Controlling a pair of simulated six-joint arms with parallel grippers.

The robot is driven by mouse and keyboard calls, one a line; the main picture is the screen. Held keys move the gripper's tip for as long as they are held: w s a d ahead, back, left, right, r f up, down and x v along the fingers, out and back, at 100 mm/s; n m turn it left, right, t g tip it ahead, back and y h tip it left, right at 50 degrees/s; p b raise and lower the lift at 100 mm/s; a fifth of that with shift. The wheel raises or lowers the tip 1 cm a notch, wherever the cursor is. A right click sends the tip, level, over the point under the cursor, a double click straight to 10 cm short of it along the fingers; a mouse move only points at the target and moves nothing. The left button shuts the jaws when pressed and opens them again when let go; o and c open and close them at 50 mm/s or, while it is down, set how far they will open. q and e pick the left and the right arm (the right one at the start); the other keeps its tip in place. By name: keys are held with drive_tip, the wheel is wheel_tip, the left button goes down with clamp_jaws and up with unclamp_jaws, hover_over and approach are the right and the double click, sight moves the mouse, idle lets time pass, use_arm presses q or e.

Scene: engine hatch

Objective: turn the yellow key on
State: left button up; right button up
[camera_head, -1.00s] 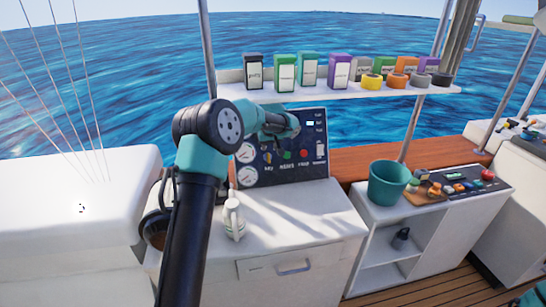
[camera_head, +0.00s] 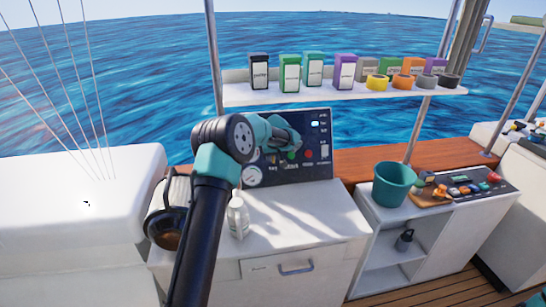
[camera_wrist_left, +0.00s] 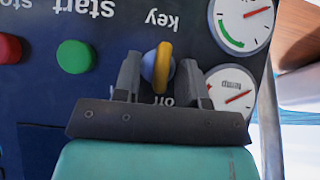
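The yellow key (camera_wrist_left: 163,66) sits in a round switch on the dark control panel, between the "key" and "off" labels, in the left wrist view, which shows the panel upside down. My left gripper (camera_wrist_left: 160,78) is open, with one finger on each side of the key and a gap to both. In the head view my left gripper (camera_head: 288,146) is at the control panel (camera_head: 318,172) and hides the key.
A green button (camera_wrist_left: 75,56) and a red button (camera_wrist_left: 8,48) are beside the key, with gauges (camera_wrist_left: 232,88) on its other side. A white bottle (camera_head: 238,216) stands on the counter below my left arm. A shelf of boxes (camera_head: 290,74) runs above the panel.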

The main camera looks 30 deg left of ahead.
use_arm(q)
drive_tip(key=shift+c, duration=0.2)
clamp_jaws()
drive_tip(key=shift+y, duration=0.3)
drive_tip(key=m+g+y, duration=0.2)
drive_tip(key=m, duration=0.1)
drive_tip(key=shift+w+d+f+m+y, duration=0.1)
drive_tip(key=shift+w+d+m+y, duration=0.1)
drive_tip(key=shift+m+y, duration=0.15)
drive_tip(key=m+y, duration=0.2)
drive_tip(key=m+g+y, duration=0.1)
drive_tip(key=m+y, duration=0.1)
drive_tip(key=shift+d+f, duration=0.1)
drive_tip(key=shift+d, duration=0.1)
idle(0.3)
idle(0.5)
drive_tip(key=shift+o, duration=0.2)
unclamp_jaws()
drive_tip(key=shift+d, duration=0.1)
